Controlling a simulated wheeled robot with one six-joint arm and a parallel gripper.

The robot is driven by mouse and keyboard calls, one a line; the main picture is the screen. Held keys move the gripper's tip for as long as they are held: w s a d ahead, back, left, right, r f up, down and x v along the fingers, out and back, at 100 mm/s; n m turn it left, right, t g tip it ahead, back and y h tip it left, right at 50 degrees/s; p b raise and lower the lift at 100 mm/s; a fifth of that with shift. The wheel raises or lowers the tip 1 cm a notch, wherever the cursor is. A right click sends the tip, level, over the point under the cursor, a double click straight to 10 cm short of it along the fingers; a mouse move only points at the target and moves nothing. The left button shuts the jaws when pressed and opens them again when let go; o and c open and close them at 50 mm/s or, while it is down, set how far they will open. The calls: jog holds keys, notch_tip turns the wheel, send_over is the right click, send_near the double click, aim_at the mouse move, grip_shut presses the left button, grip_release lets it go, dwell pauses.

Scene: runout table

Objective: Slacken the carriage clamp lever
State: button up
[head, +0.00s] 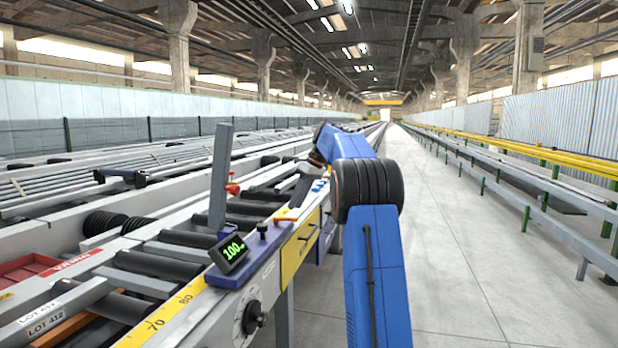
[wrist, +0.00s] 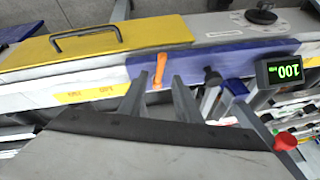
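The clamp lever, a short orange handle (wrist: 160,68), lies at one end of the purple carriage plate (wrist: 225,62) in the wrist view. In the head view the orange lever (head: 286,215) shows small at the far end of the purple carriage (head: 250,252). My gripper (wrist: 160,86) is open, its two grey fingers apart. In the wrist view the lever appears between and just beyond the fingertips; I see no contact.
The carriage carries a green display (head: 232,250), a black knob (head: 262,228), a tall grey stop plate (head: 220,178) and a red knob (wrist: 285,141). A yellow cover (wrist: 95,40) with a black handle adjoins it. The floor aisle (head: 465,250) at right is clear.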

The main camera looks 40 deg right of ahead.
jog(key=v, duration=1.1)
jog(key=shift+d+r, duration=0.2)
jog(key=shift+r, duration=0.1)
jog(key=s+a+f+m+h, duration=0.1)
jog(key=s+a+f+m, duration=0.1)
jog(key=s+a, duration=0.95)
jog(key=s+a+f+m+h, duration=0.1)
jog(key=s+a+f, duration=0.1)
jog(key=s+a, duration=0.9)
jog(key=s+a+f+m+h, duration=0.1)
jog(key=s+a+f, duration=0.5)
jog(key=s+f, duration=0.5)
jog(key=s+a+f+t, duration=0.1)
jog(key=s+a+f, duration=0.6)
jog(key=s+f, duration=0.5)
jog(key=shift+s+f+m+t+h, duration=0.2)
jog(key=shift+f+m+t+h, duration=0.15)
jog(key=shift+f, duration=0.65)
